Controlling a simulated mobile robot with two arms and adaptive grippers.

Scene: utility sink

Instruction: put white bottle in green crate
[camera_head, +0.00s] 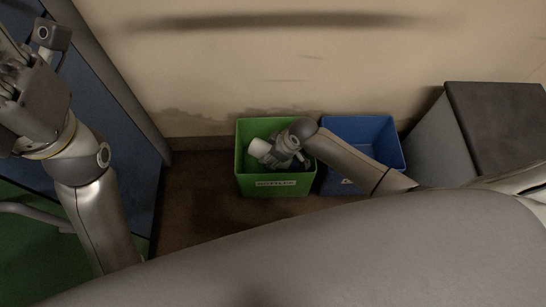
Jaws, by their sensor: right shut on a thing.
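The green crate (243,180) stands on the floor by the wall, with a label on its front. My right gripper (270,150) is over the crate's opening, its arm reaching in from the right. It is shut on the white bottle (260,147), whose white end shows to the left of the jaws. The rest of the bottle is hidden by the gripper. I cannot tell whether the bottle touches the crate. My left gripper (22,62) is at the upper left, away from the crate; its fingers are partly cut off, and I cannot tell whether they hold anything.
A blue crate (357,128) stands just right of the green one, partly behind my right arm. A dark-topped cabinet (500,115) is at the right. A blue panel (110,130) is at the left. Brown floor (195,200) is clear left of the green crate.

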